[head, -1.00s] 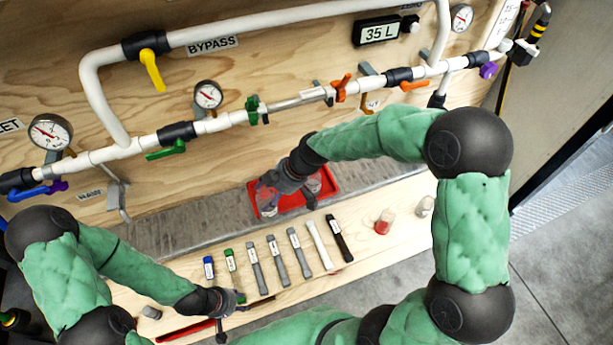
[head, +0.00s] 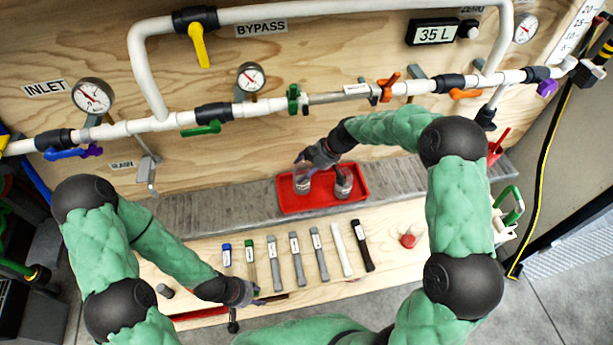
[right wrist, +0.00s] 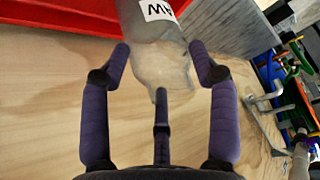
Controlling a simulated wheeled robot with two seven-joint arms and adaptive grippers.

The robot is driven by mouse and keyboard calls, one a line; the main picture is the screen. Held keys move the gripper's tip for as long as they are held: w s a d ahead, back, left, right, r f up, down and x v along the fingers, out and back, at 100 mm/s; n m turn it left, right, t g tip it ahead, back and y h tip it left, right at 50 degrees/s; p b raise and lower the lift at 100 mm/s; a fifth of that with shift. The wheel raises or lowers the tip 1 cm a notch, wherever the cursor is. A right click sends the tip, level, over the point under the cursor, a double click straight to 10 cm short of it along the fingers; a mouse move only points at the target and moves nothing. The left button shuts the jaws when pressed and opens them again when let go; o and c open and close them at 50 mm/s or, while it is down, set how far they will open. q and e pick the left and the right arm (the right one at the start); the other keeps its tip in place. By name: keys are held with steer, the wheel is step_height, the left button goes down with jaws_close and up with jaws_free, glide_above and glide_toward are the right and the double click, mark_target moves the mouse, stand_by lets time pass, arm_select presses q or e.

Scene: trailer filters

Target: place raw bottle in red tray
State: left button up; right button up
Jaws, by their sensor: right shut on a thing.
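The red tray (head: 322,205) lies on the grey metal ledge below the pipes. My right gripper (head: 312,160) is at the tray's back left, shut on a clear bottle (head: 302,182). In the right wrist view this bottle (right wrist: 160,62) sits between the purple fingers (right wrist: 165,72), with a white label ending in "AW" partly cut off. The bottle is over the tray's left part; I cannot tell whether it touches the tray floor. A second clear bottle (head: 343,182) stands in the tray's right part. My left gripper (head: 245,293) is low at the bench's front edge; its fingers are unclear.
Several labelled filter sticks (head: 297,258) lie in a row on the wooden bench. A red-topped item (head: 408,240) stands right of them. White pipes with valves (head: 207,113) run behind the tray. My right arm hides part of the bench's right side.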

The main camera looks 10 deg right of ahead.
steer(key=shift+w+d+f, duration=0.15)
steer(key=shift+w+f, duration=0.2)
steer(key=shift+f, duration=0.15)
step_height(320, 180, down, 3)
steer(key=shift+r+b, duration=0.1)
steer(key=shift+b, duration=0.75)
steer(key=o, duration=1.6)
steer(key=shift+o, duration=0.2)
steer(key=shift+s, duration=0.1)
